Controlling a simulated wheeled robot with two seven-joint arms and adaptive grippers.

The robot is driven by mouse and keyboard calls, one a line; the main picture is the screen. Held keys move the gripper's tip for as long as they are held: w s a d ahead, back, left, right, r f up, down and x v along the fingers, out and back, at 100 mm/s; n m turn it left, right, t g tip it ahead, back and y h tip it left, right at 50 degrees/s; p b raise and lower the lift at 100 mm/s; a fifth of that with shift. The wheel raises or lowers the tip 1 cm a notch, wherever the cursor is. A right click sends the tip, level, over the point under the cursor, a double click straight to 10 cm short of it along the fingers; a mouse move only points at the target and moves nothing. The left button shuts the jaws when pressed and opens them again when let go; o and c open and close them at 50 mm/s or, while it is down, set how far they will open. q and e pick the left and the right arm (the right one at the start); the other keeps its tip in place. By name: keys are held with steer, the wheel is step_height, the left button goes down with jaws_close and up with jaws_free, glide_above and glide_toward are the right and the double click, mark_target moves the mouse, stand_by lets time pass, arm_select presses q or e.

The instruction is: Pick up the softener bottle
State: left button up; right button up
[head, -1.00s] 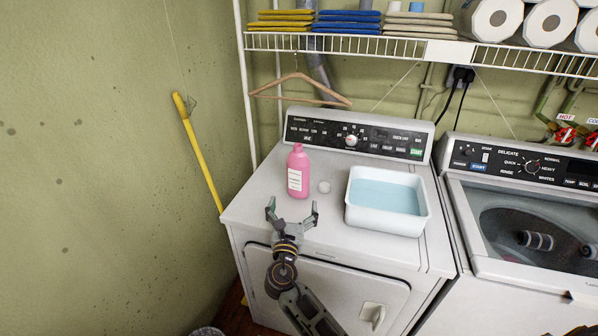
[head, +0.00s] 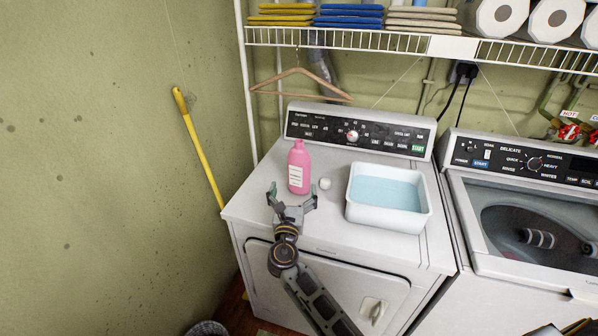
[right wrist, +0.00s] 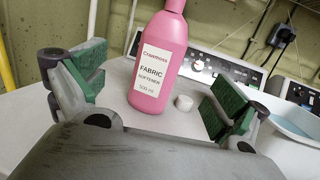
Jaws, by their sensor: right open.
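The pink softener bottle (head: 299,168) stands upright on top of the white dryer, near its left side. Its white label reads "Fabric Softener" in the right wrist view (right wrist: 157,62). My right gripper (head: 293,191) is open and empty at the dryer's front edge, just in front of the bottle. In the right wrist view its green-padded fingers (right wrist: 165,100) stand apart, with the bottle beyond and between them, not gripped. The bottle's top is cut off there. My left gripper is not in view.
A small white cap-like object (head: 325,184) lies right of the bottle, and it also shows in the right wrist view (right wrist: 184,103). A white basin (head: 388,219) of bluish water stands further right. A wire shelf (head: 400,43) and a hanger (head: 300,90) are above. A wall is left.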

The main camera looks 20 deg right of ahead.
mark_target(298, 169)
steer(key=x, duration=0.5)
steer(key=shift+w, duration=0.15)
steer(key=shift+d, duration=0.1)
steer(key=shift+w+d+r+p, duration=0.15)
steer(key=shift+w+d+p, duration=0.05)
steer(key=shift+w+p, duration=0.25)
steer(key=x, duration=0.2)
steer(key=shift+w+d, duration=0.2)
steer(key=shift+x, duration=0.8)
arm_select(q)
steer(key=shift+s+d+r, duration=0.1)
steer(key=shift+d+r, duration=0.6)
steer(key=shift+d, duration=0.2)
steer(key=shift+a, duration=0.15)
